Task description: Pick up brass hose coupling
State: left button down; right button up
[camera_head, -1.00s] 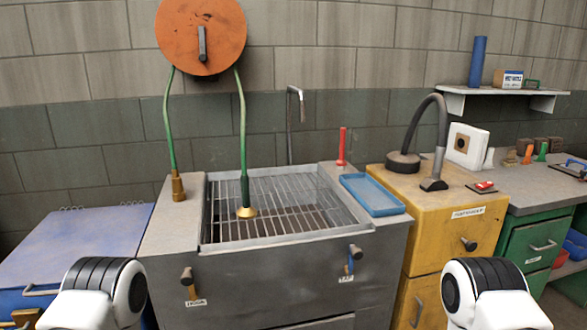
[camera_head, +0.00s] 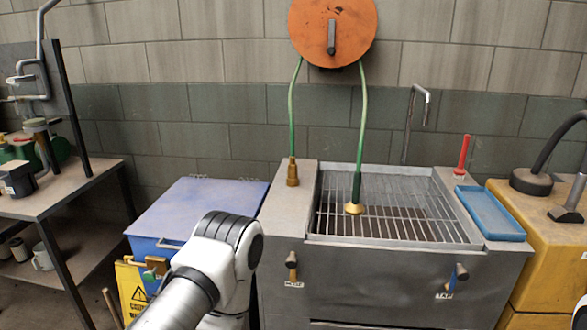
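A brass hose coupling (camera_head: 293,172) hangs at the end of a green hose, standing upright at the left ledge of the grey sink unit. A second green hose ends in a dark grip with a flared brass nozzle (camera_head: 354,208) over the wire grate. Both hoses come down from an orange reel on the wall. My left arm shows at the lower middle, in front of the blue chest and left of the sink, but its gripper is not visible. Only a sliver of my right arm shows at the lower right edge; its gripper is out of view.
The sink unit (camera_head: 380,285) has two taps on its front. A blue tray (camera_head: 490,213) and red cylinder (camera_head: 463,155) sit at its right. A blue chest (camera_head: 190,215), yellow warning sign (camera_head: 132,290) and workbench (camera_head: 70,195) stand left.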

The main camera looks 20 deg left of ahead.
aim_at(292, 164)
jog(key=i+j+z, duration=0.15)
jog(key=j, duration=0.2)
jog(key=i+j+z, duration=0.15)
jog(key=j, duration=0.25)
jog(key=i+j+z, duration=0.1)
jog(key=j, duration=0.3)
jog(key=i+j+z, duration=0.15)
jog(key=j, duration=0.25)
jog(key=i, duration=0.05)
